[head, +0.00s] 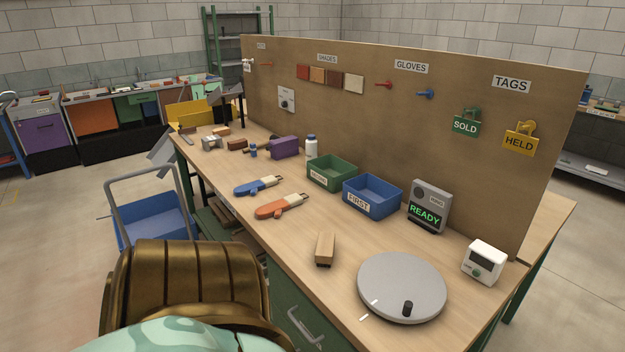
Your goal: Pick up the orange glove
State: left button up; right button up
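An orange glove (272,210) with a cream cuff lies flat on the wooden workbench (345,270), near its front edge. Its cuff points right and away from me. A blue glove (250,188) with a similar cream cuff lies just behind it, apart from it. Neither of my grippers shows in the head view.
A green bin (331,181) and a blue bin (372,208) labelled FIRST stand behind the gloves. A brush-like wooden block (325,246), a round grey turntable (402,297) and a READY display (429,214) are to the right. A pegboard (400,140) closes the back.

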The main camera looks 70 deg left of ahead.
aim_at(275, 208)
jog(key=u, duration=2.4)
jog(key=z, duration=0.3)
jog(key=i+j+z, duration=0.15)
jog(key=z, duration=0.2)
jog(key=i+j+z, duration=0.1)
jog(key=j+z, duration=0.25)
jog(key=i+j+z, duration=0.1)
jog(key=j+z, duration=0.25)
jog(key=l, duration=0.15)
